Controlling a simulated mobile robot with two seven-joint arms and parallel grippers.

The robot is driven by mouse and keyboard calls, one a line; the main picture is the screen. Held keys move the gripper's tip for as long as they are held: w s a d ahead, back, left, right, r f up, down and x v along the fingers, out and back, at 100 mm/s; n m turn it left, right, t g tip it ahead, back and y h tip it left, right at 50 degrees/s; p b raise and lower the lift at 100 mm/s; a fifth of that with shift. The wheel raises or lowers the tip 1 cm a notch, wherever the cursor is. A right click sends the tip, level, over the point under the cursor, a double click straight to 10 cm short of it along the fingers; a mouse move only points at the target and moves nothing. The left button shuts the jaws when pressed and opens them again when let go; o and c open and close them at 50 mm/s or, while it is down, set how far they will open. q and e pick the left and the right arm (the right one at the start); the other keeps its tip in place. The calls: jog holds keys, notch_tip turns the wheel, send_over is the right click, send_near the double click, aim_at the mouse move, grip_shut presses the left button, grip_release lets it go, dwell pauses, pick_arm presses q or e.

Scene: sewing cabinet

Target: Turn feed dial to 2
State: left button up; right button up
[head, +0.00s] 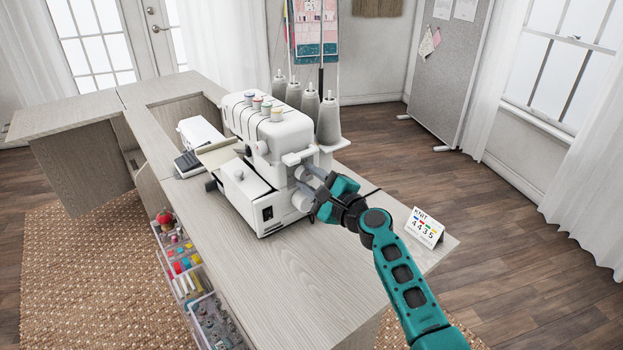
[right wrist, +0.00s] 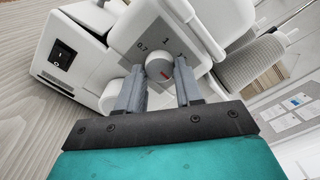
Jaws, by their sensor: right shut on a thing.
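The white serger (head: 265,150) stands on the wooden cabinet top. Its feed dial (right wrist: 159,67) is a small round knob with a red mark on a grey plate on the machine's side. The labels 0.7 and 1 show around it; another label at the right is partly hidden by a finger. My right gripper (head: 313,187) is at this side of the machine, with its two grey fingers on either side of the dial, shut on it. The red mark is tilted, and I cannot tell exactly which label it meets. My left gripper is not in view.
A small card reading KNIT 4435 (head: 424,227) stands near the right table edge. Grey thread cones (head: 328,121) stand behind the machine. A black power switch (right wrist: 62,52) is on the machine's end. Drawers with sewing supplies (head: 183,275) are open below left. The front tabletop is clear.

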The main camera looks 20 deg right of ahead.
jog(key=o, duration=1)
jog(key=shift+o, duration=0.2)
jog(key=v, duration=1.3)
jog(key=shift+p, duration=0.4)
